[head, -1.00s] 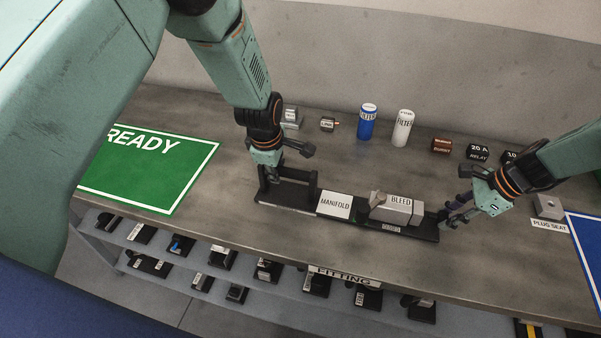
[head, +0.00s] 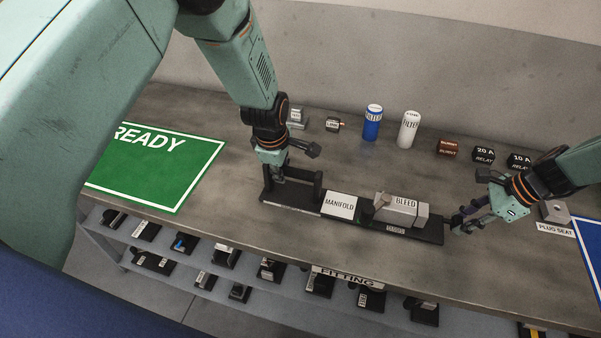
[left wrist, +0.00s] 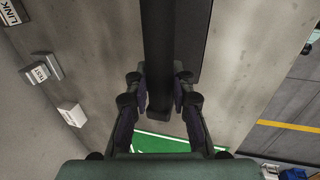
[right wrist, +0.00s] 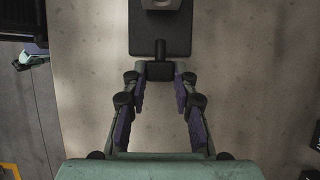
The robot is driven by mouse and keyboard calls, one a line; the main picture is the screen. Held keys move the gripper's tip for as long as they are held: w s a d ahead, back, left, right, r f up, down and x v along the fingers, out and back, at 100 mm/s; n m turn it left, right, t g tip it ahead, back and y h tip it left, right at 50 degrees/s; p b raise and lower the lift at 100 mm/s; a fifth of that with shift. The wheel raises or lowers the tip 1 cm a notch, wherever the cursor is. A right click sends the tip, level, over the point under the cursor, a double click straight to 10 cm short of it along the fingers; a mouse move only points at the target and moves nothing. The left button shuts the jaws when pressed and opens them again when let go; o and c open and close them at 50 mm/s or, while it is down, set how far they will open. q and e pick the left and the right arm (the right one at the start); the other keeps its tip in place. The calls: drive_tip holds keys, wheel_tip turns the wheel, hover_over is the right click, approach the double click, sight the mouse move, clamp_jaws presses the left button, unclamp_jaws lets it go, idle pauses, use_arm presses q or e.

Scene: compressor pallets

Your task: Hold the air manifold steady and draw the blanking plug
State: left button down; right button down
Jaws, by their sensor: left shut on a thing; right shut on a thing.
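The air manifold (head: 339,206) is a long black base with a white MANIFOLD label, a grey BLEED block (head: 403,210) and an upright black frame at its left end. My left gripper (head: 286,170) is shut on that frame's black bar, which also shows in the left wrist view (left wrist: 158,50). My right gripper (head: 458,222) is at the manifold's right end. In the right wrist view it is shut on a short black plug (right wrist: 160,71), whose thin stem meets the base's end. I cannot tell how deep the stem sits.
The plug seat (head: 555,212) stands at the right, beside a blue mat (head: 592,245). A green READY mat (head: 160,165) lies at the left. A blue filter (head: 373,123), a white filter (head: 409,130) and relays (head: 484,157) stand behind. Parts fill the shelf below.

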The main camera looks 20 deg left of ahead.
use_arm(q)
drive_tip(key=shift+s+f, duration=0.2)
drive_tip(key=shift+s, duration=0.05)
drive_tip(key=c, duration=1.5)
unclamp_jaws()
drive_tip(key=shift+c, duration=0.2)
drive_tip(key=o, duration=0.5)
drive_tip(key=shift+w, duration=0.25)
drive_tip(key=shift+c, duration=0.2)
use_arm(e)
drive_tip(key=shift+w, duration=0.1)
use_arm(q)
drive_tip(key=shift+r, duration=0.1)
drive_tip(key=shift+r, duration=0.2)
drive_tip(key=v, duration=1.1)
drive_tip(key=shift+r, duration=0.3)
